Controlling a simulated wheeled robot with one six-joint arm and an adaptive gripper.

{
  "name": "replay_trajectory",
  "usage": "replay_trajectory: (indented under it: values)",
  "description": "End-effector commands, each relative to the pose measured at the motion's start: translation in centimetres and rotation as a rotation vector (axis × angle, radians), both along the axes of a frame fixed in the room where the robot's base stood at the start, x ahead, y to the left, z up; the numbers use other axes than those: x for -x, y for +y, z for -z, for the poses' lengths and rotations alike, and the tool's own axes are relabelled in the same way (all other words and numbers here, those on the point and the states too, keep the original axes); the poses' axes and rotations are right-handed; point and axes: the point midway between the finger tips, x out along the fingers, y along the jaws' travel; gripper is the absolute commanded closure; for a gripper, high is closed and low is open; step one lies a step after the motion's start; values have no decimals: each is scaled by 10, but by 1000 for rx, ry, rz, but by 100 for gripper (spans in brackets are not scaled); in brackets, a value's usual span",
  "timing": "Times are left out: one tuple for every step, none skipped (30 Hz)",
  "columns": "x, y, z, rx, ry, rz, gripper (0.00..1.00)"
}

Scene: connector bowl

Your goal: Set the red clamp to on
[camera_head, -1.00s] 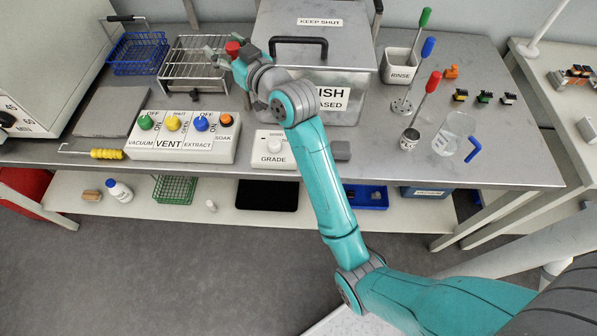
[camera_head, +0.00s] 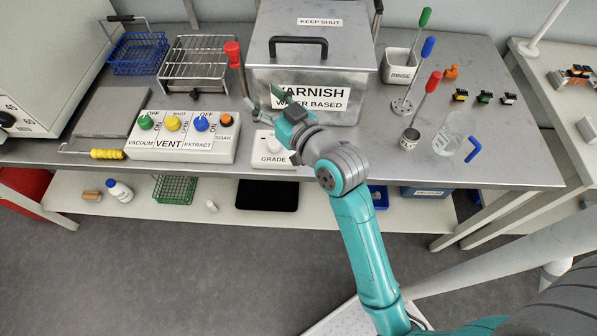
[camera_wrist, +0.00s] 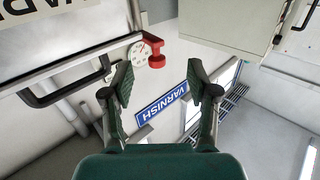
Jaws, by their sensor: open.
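The red clamp (camera_head: 232,50) sits at the top of a thin metal post (camera_head: 240,82), between the wire rack and the left side of the varnish tank. In the wrist view the red clamp (camera_wrist: 152,46) shows beyond my fingers, above the middle, on the end of a grey bar and beside a round dial. I cannot read its setting. My gripper (camera_head: 264,103) is in front of the tank, lower than the clamp and a little to its right, apart from it. In the wrist view my gripper (camera_wrist: 160,88) is open, with nothing between its fingers.
The varnish tank (camera_head: 312,88) with a black lid handle (camera_head: 298,42) stands behind my gripper. The wire rack (camera_head: 195,62) is left of the post. A white knob panel (camera_head: 182,145) and the GRADE box (camera_head: 268,152) are at the front. Several tools stand at right.

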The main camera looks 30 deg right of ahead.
Motion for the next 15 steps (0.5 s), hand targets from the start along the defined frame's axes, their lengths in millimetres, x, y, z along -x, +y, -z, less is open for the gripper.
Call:
replay_trajectory:
  values:
    - [6, 1, 9, -4, 9, 5, 41]
    - [9, 1, 12, -5, 12, 9, 41]
    - [13, 1, 18, -8, 15, 14, 41]
    - [16, 1, 22, -8, 19, 18, 41]
    - [19, 1, 26, -11, 23, 21, 41]
    - [24, 1, 30, -13, 26, 26, 41]
    - [27, 1, 34, -15, 29, 29, 41]
    - [30, 1, 38, -17, 32, 32, 41]
    - [35, 1, 42, -19, 35, 36, 41]
    - [38, 2, 46, -20, 38, 39, 41]
    - [42, 2, 50, -20, 41, 42, 41]
    - [46, 2, 54, -22, 44, 46, 41]
    - [50, 2, 57, -22, 47, 49, 41]
    - [54, 2, 61, -24, 51, 52, 41]
    - [58, 2, 65, -25, 53, 56, 41]
